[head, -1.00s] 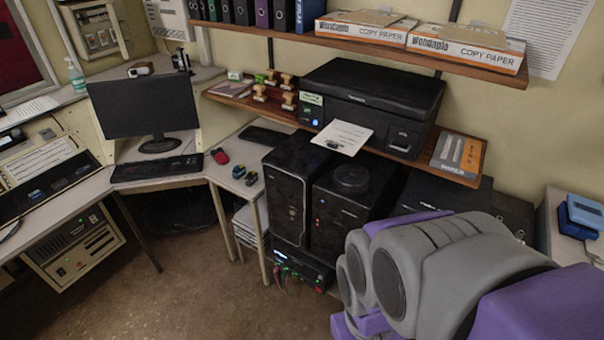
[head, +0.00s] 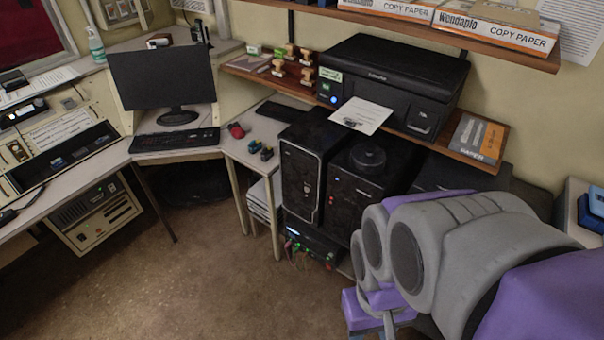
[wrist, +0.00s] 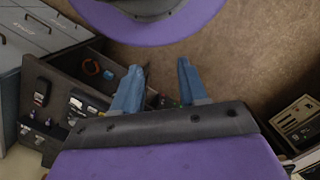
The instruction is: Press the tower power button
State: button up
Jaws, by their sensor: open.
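Two black computer towers stand side by side under the printer shelf in the head view: a left tower (head: 296,185) and a right tower (head: 347,208). A small light marks the right tower's front; a power button is too small to make out. A round black object (head: 367,157) sits on the right tower. My arm shows at the right of the head view, in front of the towers' right side; my gripper is not clearly visible there. In the wrist view my gripper (wrist: 160,88) is open and empty, its two blue fingers apart over brown floor. No tower is clearly recognisable between them.
A black printer (head: 385,85) and wooden shelf (head: 488,165) overhang the towers. A black box (head: 314,245) with lights and cables sits below. A small desk (head: 240,150) stands left. The brown floor (head: 230,285) in front is clear.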

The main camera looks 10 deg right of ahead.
jog(key=shift+c, duration=0.4)
grip_shut()
